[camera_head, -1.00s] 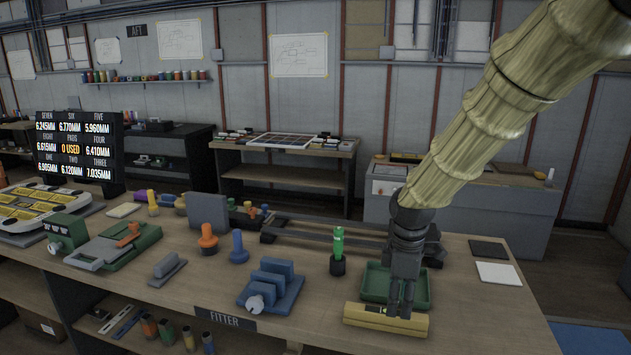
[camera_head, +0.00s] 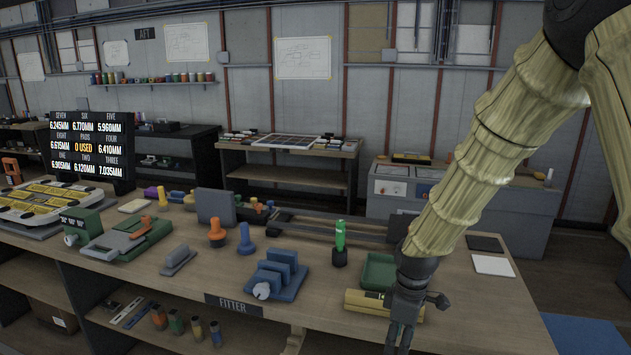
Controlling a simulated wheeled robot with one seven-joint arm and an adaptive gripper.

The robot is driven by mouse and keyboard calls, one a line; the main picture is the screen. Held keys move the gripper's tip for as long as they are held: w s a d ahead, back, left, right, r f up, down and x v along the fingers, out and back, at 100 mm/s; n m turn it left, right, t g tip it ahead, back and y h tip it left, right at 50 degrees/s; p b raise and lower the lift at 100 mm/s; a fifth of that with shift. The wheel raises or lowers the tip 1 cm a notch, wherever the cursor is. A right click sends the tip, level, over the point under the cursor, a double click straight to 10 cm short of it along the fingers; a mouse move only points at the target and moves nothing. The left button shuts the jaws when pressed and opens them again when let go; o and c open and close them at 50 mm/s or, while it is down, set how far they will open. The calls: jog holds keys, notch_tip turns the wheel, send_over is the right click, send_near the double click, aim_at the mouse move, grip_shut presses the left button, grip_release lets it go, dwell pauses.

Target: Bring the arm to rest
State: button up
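My gripper (camera_head: 399,335) hangs at the lower right, in front of the near edge of the wooden bench (camera_head: 330,308). Its fingers point down and their tips run close to the bottom of the picture. No object shows between them, but the gap between the fingers is too small to judge. My arm rises from it to the upper right in a yellowish sleeve. Behind the gripper, a yellow block (camera_head: 362,302) lies on the bench, partly hidden by the gripper. A green tray (camera_head: 378,272) stands behind that block, partly hidden by my arm.
A blue rack (camera_head: 275,280), a green-topped cylinder (camera_head: 340,240), an orange-knobbed piece (camera_head: 216,235) and a grey-green vice (camera_head: 125,240) stand on the bench. A white card (camera_head: 493,265) and dark card (camera_head: 485,243) lie at right. Open floor lies beyond the right end.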

jog(key=s+f+m, duration=0.3)
jog(key=s+f, duration=0.3)
jog(key=f, duration=0.4)
jog(key=s+f+m, duration=0.3)
jog(key=s+f, duration=0.3)
jog(key=f, duration=0.5)
jog(key=s+d+f+m, duration=0.1)
jog(key=s+f+m, duration=0.2)
jog(key=s+f, duration=0.3)
jog(key=s+d+f+m, duration=0.2)
jog(key=s+f+m, duration=0.2)
jog(key=s, duration=1.1)
jog(key=shift+s+d+f, duration=0.25)
jog(key=shift+d+f, duration=0.05)
jog(key=shift+f, duration=0.6)
